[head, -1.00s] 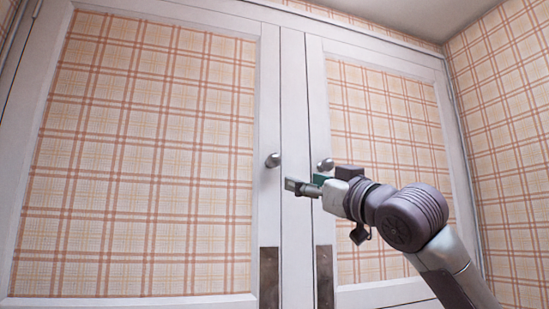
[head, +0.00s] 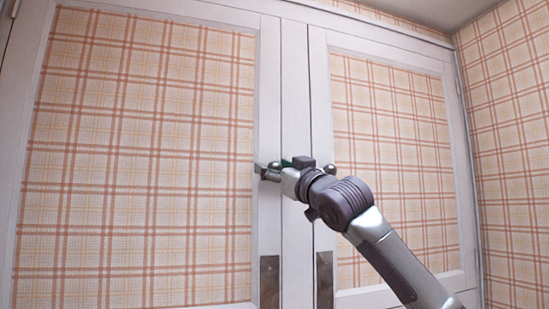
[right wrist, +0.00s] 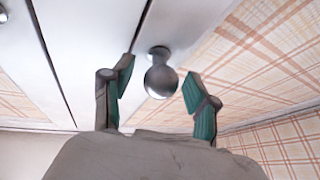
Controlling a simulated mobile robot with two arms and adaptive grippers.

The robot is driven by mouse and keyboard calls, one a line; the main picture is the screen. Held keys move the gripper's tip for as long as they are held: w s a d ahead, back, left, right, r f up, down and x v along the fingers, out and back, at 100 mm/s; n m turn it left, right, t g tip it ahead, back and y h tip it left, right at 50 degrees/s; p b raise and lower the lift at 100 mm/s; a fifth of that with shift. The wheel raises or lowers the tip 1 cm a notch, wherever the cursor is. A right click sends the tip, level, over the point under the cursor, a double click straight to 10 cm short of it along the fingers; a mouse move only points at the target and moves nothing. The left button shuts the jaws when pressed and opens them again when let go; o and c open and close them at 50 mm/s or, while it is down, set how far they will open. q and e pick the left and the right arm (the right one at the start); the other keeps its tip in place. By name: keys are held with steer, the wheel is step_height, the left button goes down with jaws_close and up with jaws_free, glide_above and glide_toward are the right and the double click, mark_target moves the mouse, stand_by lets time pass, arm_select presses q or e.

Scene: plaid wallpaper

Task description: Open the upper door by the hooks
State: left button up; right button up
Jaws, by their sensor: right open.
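Two tall doors with plaid panels in white frames stand side by side, a left door (head: 140,150) and a right door (head: 385,150). The round grey knob (head: 329,169) of the right door shows just behind my arm. My right gripper (head: 267,171) is at the left door's knob, which it partly hides. In the right wrist view, a round metal knob (right wrist: 161,80) sits between the two spread, green-padded fingers, with gaps on both sides. The gripper is open and holds nothing. Both doors look shut. My left gripper is out of view.
Dark metal plates, one on the left door (head: 269,282) and one on the right door (head: 325,280), sit low beside the seam. A plaid side wall (head: 510,150) closes off the right. The space before the left door is clear.

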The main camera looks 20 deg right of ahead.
jaws_close()
stand_by(0.4)
